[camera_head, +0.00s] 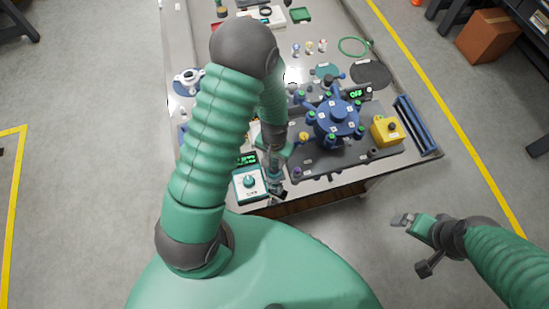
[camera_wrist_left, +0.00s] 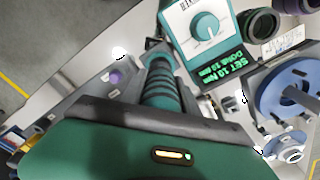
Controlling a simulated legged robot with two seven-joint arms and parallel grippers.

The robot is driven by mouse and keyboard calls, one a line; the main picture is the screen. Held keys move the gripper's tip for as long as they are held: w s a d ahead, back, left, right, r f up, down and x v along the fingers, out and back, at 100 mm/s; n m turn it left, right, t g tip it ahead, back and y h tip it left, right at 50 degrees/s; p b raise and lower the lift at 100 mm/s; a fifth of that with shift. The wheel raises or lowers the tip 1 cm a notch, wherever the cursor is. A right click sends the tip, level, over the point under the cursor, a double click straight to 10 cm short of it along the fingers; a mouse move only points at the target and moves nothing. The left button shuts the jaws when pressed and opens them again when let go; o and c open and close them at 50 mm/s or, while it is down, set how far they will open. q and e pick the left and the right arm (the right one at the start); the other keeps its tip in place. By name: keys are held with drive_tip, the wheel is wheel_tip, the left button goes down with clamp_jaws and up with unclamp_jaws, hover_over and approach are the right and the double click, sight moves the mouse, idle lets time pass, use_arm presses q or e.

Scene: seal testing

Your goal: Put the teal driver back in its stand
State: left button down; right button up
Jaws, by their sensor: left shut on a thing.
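My left gripper (camera_head: 275,178) is at the front edge of the bench, just right of the white and teal torque controller box (camera_head: 249,184). It is shut on the teal driver, whose ribbed dark and teal handle (camera_wrist_left: 160,88) stands out past the gripper in the left wrist view. The controller (camera_wrist_left: 205,30) shows green text and a dial. Dark round holders (camera_wrist_left: 262,23) stand beside it; I cannot tell whether one is the driver's stand. My right gripper (camera_head: 402,219) is off the bench at the right, apparently empty.
A blue round fixture (camera_head: 336,118) with several knobs sits on a dark plate, right of my left gripper. A yellow button box (camera_head: 386,130) and a blue rail (camera_head: 415,124) are farther right. A white and blue part (camera_head: 188,79) lies at the left.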

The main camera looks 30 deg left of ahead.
use_arm(q)
drive_tip(key=shift+f+b, duration=0.5)
drive_tip(key=shift+f, duration=0.4)
idle(0.8)
idle(0.5)
drive_tip(key=c, duration=0.8)
unclamp_jaws()
drive_tip(key=shift+c, duration=0.2)
wheel_tip(320, 180, up, 9)
drive_tip(key=p, duration=0.8)
